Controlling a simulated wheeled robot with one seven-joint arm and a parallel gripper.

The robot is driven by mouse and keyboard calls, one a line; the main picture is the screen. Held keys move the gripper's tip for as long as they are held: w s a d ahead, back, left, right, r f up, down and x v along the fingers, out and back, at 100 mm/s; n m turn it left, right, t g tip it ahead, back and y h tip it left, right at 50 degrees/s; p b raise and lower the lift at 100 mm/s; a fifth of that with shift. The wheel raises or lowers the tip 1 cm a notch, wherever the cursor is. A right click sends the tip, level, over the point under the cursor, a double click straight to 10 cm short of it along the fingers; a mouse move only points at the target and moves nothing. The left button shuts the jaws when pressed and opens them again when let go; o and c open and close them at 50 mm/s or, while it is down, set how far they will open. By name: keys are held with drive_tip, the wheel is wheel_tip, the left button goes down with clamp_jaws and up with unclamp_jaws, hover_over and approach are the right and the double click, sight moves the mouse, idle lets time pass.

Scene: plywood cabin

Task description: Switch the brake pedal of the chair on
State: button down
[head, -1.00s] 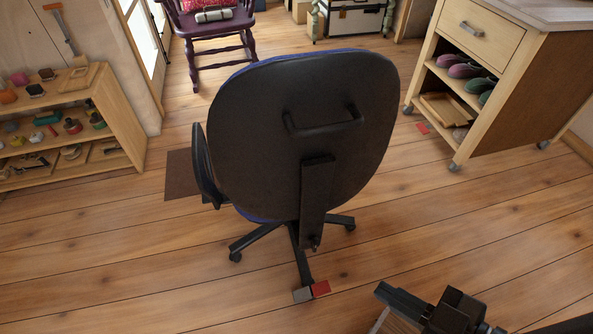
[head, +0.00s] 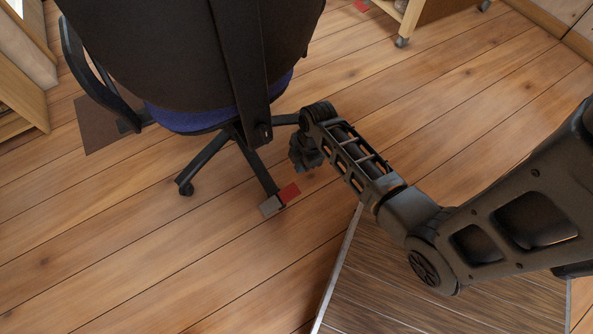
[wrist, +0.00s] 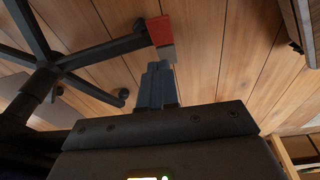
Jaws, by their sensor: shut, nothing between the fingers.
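The office chair (head: 150,50) stands with its dark back towards me, over a blue seat and a black star base. At the end of its nearest base leg are a red pedal (head: 289,193) and a grey pedal (head: 270,206), side by side. Whether either is pressed down I cannot tell. My gripper (head: 303,168) hangs just above and right of the red pedal in the head view, its tips partly hidden. In the wrist view the shut, empty fingers (wrist: 157,66) point towards the red pedal (wrist: 160,30) and grey pedal (wrist: 166,53); contact is unclear.
A brown mat (head: 100,125) lies left of the chair. A wheeled wooden cabinet (head: 408,22) stands at the top right, with a small red piece (head: 361,6) on the floor near it. Plank floor is open around the pedals.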

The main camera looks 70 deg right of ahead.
drive_tip(key=shift+w+d+f+n+y, duration=0.3)
drive_tip(key=shift+w+d+f, duration=0.1)
drive_tip(key=shift+d, duration=0.15)
drive_tip(key=b, duration=0.7)
approach(295, 187)
drive_tip(key=x, duration=0.5)
drive_tip(key=shift+w+a+f, duration=0.15)
drive_tip(key=shift+w+a, duration=0.1)
drive_tip(key=shift+a, duration=0.15)
drive_tip(key=shift+s+d+f, duration=0.1)
drive_tip(key=shift+d+f, duration=0.05)
drive_tip(key=shift+f, duration=0.45)
drive_tip(key=shift+d+f, duration=0.1)
drive_tip(key=shift+y, duration=0.6)
drive_tip(key=shift+s+d+f+b, duration=0.2)
drive_tip(key=shift+d+f+b, duration=0.05)
drive_tip(key=shift+f+b, duration=0.35)
drive_tip(key=shift+s+d+f+b, duration=0.2)
drive_tip(key=shift+d+f+b, duration=0.1)
drive_tip(key=shift+f+b, duration=0.25)
drive_tip(key=shift+s+d+f+b, duration=0.25)
drive_tip(key=shift+f+b, duration=0.2)
drive_tip(key=shift+f, duration=0.3)
